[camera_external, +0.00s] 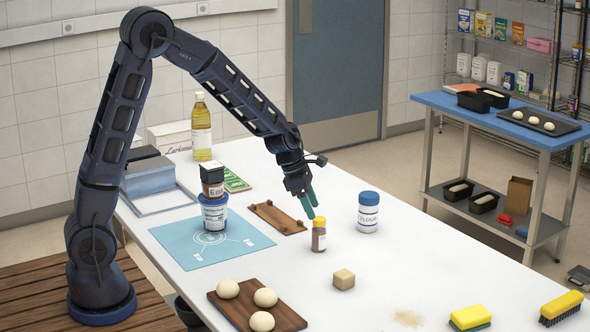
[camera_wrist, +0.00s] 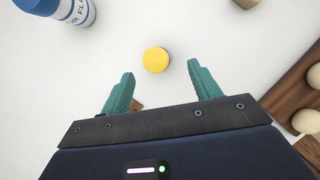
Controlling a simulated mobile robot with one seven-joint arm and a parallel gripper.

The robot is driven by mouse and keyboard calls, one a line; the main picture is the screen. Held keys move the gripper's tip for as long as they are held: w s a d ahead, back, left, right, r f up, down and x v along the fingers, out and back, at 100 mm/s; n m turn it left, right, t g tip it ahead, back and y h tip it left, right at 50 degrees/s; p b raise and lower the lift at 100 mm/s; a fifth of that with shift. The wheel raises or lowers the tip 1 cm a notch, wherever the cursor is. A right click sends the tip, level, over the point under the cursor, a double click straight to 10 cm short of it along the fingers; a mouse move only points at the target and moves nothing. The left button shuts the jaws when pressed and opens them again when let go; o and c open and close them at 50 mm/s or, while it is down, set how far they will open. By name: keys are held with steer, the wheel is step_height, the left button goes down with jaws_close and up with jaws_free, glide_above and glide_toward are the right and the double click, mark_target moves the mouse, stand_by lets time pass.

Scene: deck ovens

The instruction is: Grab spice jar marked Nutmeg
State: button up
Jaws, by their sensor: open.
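A small spice jar (camera_external: 319,238) with a yellow cap and brown contents stands upright on the white table; its label is too small to read, so I cannot confirm Nutmeg. In the wrist view its round yellow cap (camera_wrist: 156,60) shows from above, just ahead of and roughly between the fingertips. My gripper (camera_external: 308,204) has teal fingers and points down close above and beside the cap. In the wrist view my gripper (camera_wrist: 161,74) is open, with nothing between its fingers.
A blue-lidded flour jar (camera_external: 368,213) stands right of the spice jar, and a small tan block (camera_external: 343,279) lies in front. A wooden rack (camera_external: 277,217) lies behind-left. A dark labelled container (camera_external: 212,181) sits on a tub (camera_external: 214,214). Dough balls lie on a board (camera_external: 285,317).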

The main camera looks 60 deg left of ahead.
mark_target(319, 218)
steer(key=shift+w+x, duration=0.15)
steer(key=shift+x, duration=1.7)
steer(key=shift+w+x, duration=0.15)
steer(key=shift+x, duration=1.75)
steer(key=shift+a+r, duration=0.1)
steer(key=c, duration=1.1)
